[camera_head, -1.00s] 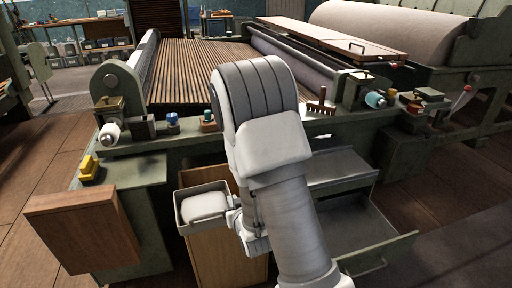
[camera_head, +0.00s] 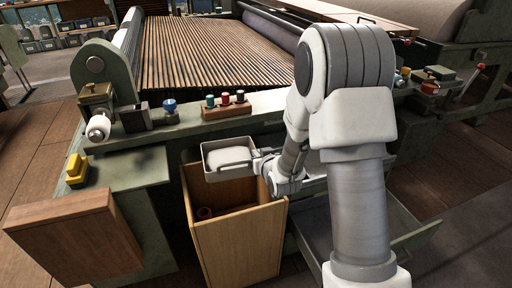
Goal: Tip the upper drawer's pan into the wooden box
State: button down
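A small grey metal pan (camera_head: 230,174) with a pale, whitish filling hangs over the back part of the wooden box (camera_head: 240,250). The pan looks about level. My gripper (camera_head: 258,162) is at the pan's right side and appears shut on its handle; the fingers are small in this view. An open grey drawer (camera_head: 405,238) shows at the lower right, partly behind my arm. The upper drawer is mostly hidden by my arm.
The green machine frame (camera_head: 150,150) runs behind the box, carrying a wooden rack with several coloured spools (camera_head: 226,106). A wooden panel (camera_head: 75,235) juts out at the lower left, with a yellow block (camera_head: 76,170) above it.

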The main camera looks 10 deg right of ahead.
jog(key=w, duration=0.1)
jog(key=w+r, duration=0.1)
jog(key=w, duration=0.1)
jog(key=shift+w+a+r+n+b, duration=0.15)
jog(key=shift+w+a+n+b, duration=0.15)
jog(key=shift+a+b, duration=0.1)
jog(key=shift+w+r, duration=0.2)
jog(key=shift+r, duration=0.05)
jog(key=shift+w+g+p, duration=0.3)
jog(key=shift+g+p, duration=0.25)
jog(key=shift+g, duration=0.65)
jog(key=shift+a+r+p, duration=0.1)
jog(key=shift+r+p, duration=0.05)
jog(key=shift+p, duration=0.45)
jog(key=shift+w+g+p, duration=0.1)
jog(key=shift+g+p, duration=0.4)
jog(key=shift+p, duration=0.3)
jog(key=g+p, duration=0.1)
jog(key=p, duration=0.4)
jog(key=shift+w+g, duration=0.25)
jog(key=shift+g, duration=0.15)
jog(key=shift+w+a+f+g+h+p, duration=0.1)
jog(key=shift+w+f+g+h+p, duration=0.3)
jog(key=shift+p, duration=0.85)
jog(key=shift+s+r+g+p, duration=0.2)
jog(key=shift+g+p, duration=0.1)
jog(key=shift+p, duration=0.15)
